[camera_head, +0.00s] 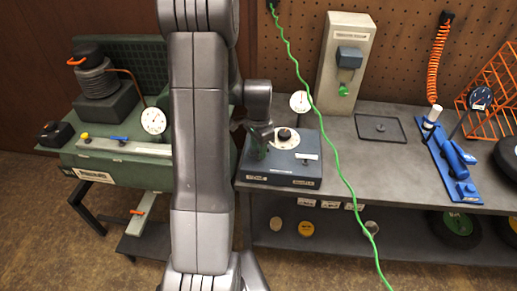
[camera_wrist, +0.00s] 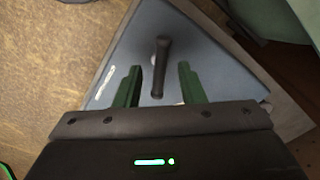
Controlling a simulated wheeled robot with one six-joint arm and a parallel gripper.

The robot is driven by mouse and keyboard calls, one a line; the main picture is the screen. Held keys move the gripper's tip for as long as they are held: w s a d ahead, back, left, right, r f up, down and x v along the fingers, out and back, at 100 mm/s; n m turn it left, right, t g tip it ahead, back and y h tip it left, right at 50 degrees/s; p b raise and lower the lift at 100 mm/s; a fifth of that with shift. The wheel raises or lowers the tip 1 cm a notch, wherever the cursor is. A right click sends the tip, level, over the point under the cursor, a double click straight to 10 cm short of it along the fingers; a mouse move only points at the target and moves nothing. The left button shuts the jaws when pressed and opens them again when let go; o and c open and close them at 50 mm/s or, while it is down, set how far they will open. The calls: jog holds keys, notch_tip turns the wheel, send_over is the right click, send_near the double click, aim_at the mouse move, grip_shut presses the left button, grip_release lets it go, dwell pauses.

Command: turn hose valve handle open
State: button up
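A dark bar-shaped handle (camera_wrist: 161,68), which I take for the hose valve handle, stands on the top of a blue-grey box. It shows in the wrist view between the green fingertips of my gripper (camera_wrist: 160,67). The fingers are apart, with a gap on each side of the handle, and neither visibly touches it. In the head view my gripper (camera_head: 261,145) is over the left part of the blue-grey box (camera_head: 282,181). My wrist and fingers hide the handle there.
On the box, a round dial with a black knob (camera_head: 285,134) sits just right of my gripper, and a white gauge (camera_head: 299,102) stands behind. A green machine (camera_head: 110,155) is at left. A green hose (camera_head: 335,165) hangs in front of the grey bench (camera_head: 390,170).

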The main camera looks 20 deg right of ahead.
jog(key=shift+f, duration=0.8)
grip_shut()
jog(key=shift+n, duration=0.4)
jog(key=n+b, duration=0.3)
jog(key=n, duration=0.1)
jog(key=shift+f+n, duration=0.1)
jog(key=shift+n, duration=0.2)
jog(key=n+b, duration=0.1)
jog(key=n, duration=0.2)
jog(key=shift+n, duration=0.3)
jog(key=shift+n+b, duration=0.45)
jog(key=shift+n, duration=1.15)
